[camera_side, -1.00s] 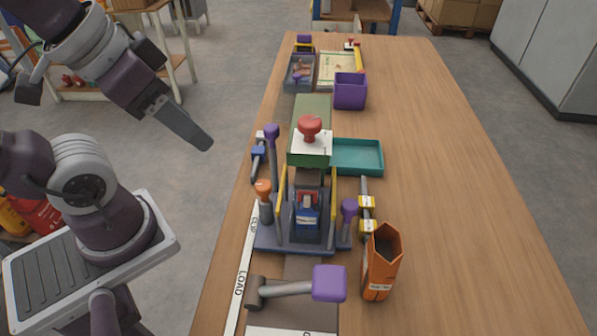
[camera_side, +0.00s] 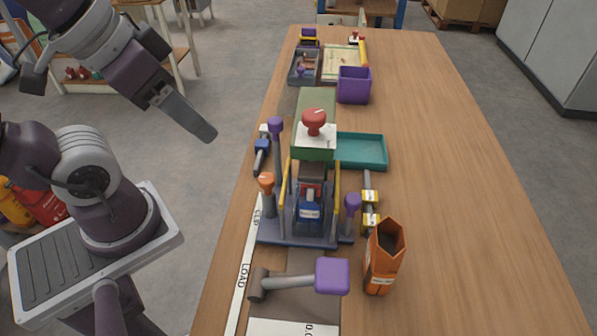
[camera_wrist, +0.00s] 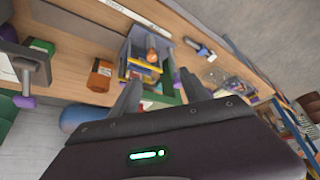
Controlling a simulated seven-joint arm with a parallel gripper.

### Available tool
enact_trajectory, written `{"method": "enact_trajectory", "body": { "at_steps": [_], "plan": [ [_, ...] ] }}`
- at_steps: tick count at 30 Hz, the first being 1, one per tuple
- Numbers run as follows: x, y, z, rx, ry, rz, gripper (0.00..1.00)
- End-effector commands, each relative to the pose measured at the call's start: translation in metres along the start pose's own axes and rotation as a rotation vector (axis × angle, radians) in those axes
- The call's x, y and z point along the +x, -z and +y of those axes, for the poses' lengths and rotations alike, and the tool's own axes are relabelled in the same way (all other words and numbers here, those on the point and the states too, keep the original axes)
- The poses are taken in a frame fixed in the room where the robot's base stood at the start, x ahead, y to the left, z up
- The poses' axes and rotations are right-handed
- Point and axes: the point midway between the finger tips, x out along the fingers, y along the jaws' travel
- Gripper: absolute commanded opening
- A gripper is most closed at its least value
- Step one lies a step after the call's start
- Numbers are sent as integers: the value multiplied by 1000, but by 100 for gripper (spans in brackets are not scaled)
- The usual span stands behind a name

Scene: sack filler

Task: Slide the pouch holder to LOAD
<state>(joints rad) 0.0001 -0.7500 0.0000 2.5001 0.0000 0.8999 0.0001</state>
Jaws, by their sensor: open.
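In the side view, a small blue pouch (camera_side: 309,211) with a white label stands upright in the dark frame of the filler (camera_side: 314,140), between two yellow rails. I cannot clearly tell the pouch holder apart from this frame. A white strip (camera_side: 243,283) along the left table edge reads LOAD near the front, with another, hard-to-read mark farther back beside the filler. My gripper (camera_side: 208,134) is raised to the left of the table, apart from the filler and empty. In the wrist view its two fingers (camera_wrist: 160,90) are spread, with the machine (camera_wrist: 142,55) beyond them.
A purple-ended bar (camera_side: 332,276) lies across the front of the track. An orange open box (camera_side: 384,262) stands right of it. Orange (camera_side: 266,181) and purple (camera_side: 275,124) knobs rise left of the frame. A teal tray (camera_side: 362,152) sits right. The table's right side is clear.

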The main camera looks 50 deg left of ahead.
Motion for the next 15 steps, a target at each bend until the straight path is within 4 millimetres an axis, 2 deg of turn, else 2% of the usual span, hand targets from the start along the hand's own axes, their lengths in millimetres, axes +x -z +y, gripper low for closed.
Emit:
{"method": "enact_trajectory", "body": {
  "at_steps": [2, 4, 7, 9, 12, 15],
  "plan": [
    [0, 1, 0, 0, 0, -2, 49],
    [1, 10, -1, -6, 3, -32, 49],
    [9, 43, -6, -23, 10, -140, 49],
    [23, 71, -11, -40, 15, -234, 49],
    [51, 102, -20, -61, 19, -355, 49],
    [76, 121, -28, -77, 21, -441, 49]
  ]
}}
